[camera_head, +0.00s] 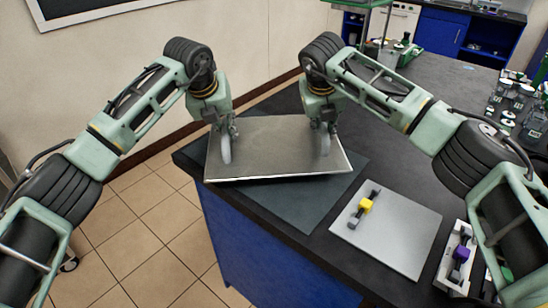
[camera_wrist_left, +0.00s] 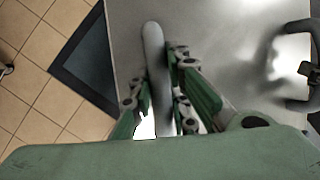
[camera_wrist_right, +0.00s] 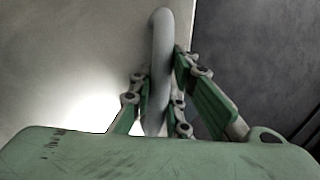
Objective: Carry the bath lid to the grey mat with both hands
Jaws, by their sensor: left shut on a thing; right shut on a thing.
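The bath lid (camera_head: 270,150) is a flat grey metal plate with two upright grey loop handles. My left gripper (camera_head: 225,135) is shut on its left handle (camera_wrist_left: 152,60). My right gripper (camera_head: 325,125) is shut on its right handle (camera_wrist_right: 161,50). The lid is over the near left corner of the dark bench, its near left corner covering the bench edge. A dark slate-grey mat (camera_head: 310,208) shows on the bench past the lid's near and right edges, partly hidden by it. I cannot tell the height of the gap between them.
A light grey board (camera_head: 395,245) right of the mat carries a yellow-and-black piece (camera_head: 364,206). A white rack (camera_head: 456,262) with a purple-and-black piece is beside it. Several dark-capped bottles (camera_head: 515,105) stand at the far right. Tiled floor (camera_head: 150,235) lies left of the bench.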

